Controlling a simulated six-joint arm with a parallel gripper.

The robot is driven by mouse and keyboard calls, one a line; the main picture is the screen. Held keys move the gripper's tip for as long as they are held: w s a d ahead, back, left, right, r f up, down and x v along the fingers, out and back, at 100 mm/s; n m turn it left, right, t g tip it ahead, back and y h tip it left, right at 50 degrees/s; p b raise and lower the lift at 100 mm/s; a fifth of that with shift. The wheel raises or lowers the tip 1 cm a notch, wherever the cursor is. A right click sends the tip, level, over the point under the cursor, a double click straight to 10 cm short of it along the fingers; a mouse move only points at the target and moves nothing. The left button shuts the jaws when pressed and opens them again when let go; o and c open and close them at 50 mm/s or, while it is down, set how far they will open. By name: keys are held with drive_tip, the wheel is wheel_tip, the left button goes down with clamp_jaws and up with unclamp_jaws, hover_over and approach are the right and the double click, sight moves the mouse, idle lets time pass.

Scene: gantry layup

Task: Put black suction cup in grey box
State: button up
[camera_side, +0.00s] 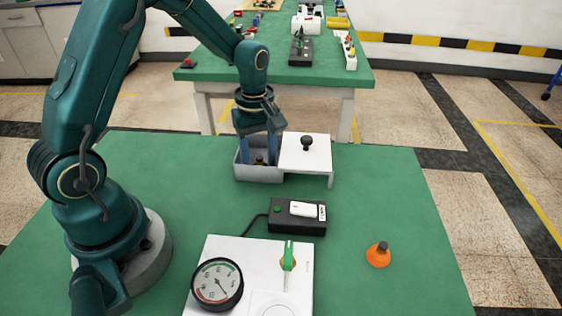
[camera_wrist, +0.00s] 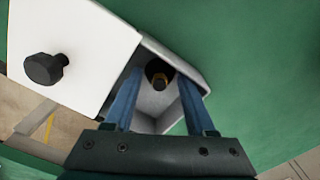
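The grey box (camera_side: 257,176) stands open on the green table, and it also shows in the wrist view (camera_wrist: 199,78). Its white lid (camera_side: 317,153) with a black knob (camera_side: 306,143) is to the right of the opening. The black suction cup (camera_wrist: 150,68), with a brass-coloured fitting on top, is inside the box near one wall. My gripper (camera_side: 259,159) points down into the box. Its two blue fingers (camera_wrist: 160,80) are apart, one on each side of the cup, with visible gaps. The cup's lower part is hard to see.
An orange suction cup (camera_side: 378,256) stands on the table at the right. A black control box (camera_side: 297,216) with a green button lies in front of the grey box. The table's right side is mostly clear.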

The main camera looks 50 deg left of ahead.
sight(259, 157)
wheel_tip(259, 157, up, 11)
drive_tip(key=s+d+r+m+t, duration=0.2)
drive_tip(key=s+d+m, duration=0.1)
drive_tip(key=s+m, duration=0.3)
drive_tip(key=s+d+r+m+t, duration=0.1)
drive_tip(key=s+d+m+t, duration=0.2)
drive_tip(key=s+m, duration=0.4)
drive_tip(key=shift+s+d+r+m, duration=0.3)
drive_tip(key=shift+d+r+m, duration=0.1)
drive_tip(key=shift+m, duration=0.6)
